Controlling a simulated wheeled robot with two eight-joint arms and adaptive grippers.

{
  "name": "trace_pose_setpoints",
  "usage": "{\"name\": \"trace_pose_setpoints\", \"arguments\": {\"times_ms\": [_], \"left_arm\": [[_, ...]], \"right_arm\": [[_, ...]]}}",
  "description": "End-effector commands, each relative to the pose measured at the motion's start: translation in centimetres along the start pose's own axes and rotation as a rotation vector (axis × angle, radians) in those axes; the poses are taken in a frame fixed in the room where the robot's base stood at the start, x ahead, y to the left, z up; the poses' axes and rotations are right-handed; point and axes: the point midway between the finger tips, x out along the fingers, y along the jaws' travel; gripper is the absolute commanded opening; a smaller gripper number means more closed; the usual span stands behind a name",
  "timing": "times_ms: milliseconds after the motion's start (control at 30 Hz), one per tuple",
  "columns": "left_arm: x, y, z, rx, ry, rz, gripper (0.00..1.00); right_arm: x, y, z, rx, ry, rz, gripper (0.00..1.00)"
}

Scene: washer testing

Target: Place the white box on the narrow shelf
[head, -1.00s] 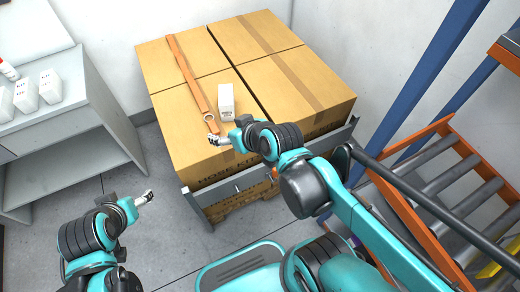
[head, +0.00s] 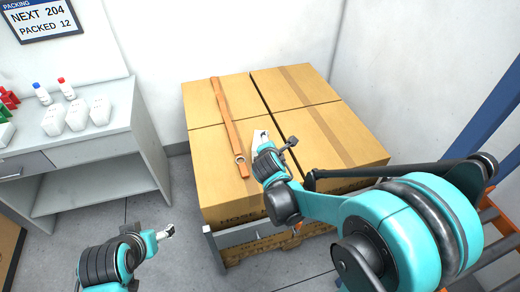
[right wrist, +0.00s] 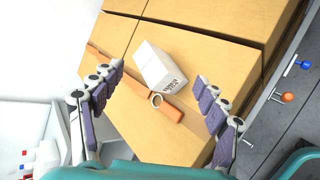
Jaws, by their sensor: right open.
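The white box (right wrist: 160,66) lies on top of the stacked cardboard cartons, with dark print on its near end. In the head view only a small part of the white box (head: 259,134) shows behind my right gripper. My right gripper (right wrist: 162,100) is open and empty, its two purple-padded fingers on either side of the space just short of the box. In the head view my right gripper (head: 264,142) is over the cartons, close to the box. My left gripper (head: 168,231) is low at left, away from everything; its finger opening is too small to tell. No narrow shelf is clearly identifiable.
An orange-brown wrench-like strip with a ring end (head: 226,118) lies beside the box on the cartons (head: 306,150). A grey bench (head: 80,145) at left holds white containers (head: 77,115) and small bottles. Blue rack posts (head: 500,115) and a roller frame stand at right.

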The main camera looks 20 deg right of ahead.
Motion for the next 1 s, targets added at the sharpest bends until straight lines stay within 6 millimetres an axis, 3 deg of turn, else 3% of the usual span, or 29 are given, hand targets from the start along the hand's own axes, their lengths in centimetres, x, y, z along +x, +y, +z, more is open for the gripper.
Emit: {"name": "trace_pose_setpoints", "arguments": {"times_ms": [33, 200, 400, 667, 1000], "left_arm": [[0.0, 0.0, 0.0, 0.0, 0.0, 0.0, 0.7], [-0.1, 0.0, -0.1, 0.0, 0.0, 0.0, 0.7], [-0.1, 0.0, -0.1, 0.0, 0.0, 0.0, 0.7], [0.3, 0.0, 0.2, 0.0, 0.0, 0.0, 0.7], [2.1, 0.0, 1.5, 0.0, 0.0, 0.0, 0.7]], "right_arm": [[1.8, 0.4, -0.8, -0.129, -0.018, 0.023, 0.74], [6.6, 0.8, -3.2, -0.604, -0.103, 0.087, 0.74], [9.7, 0.2, -5.4, -0.97, -0.184, 0.12, 0.74], [11.7, 0.0, -5.9, -1.072, -0.21, 0.124, 0.74], [16.2, 1.0, -4.9, -1.067, -0.209, 0.122, 0.74]]}}
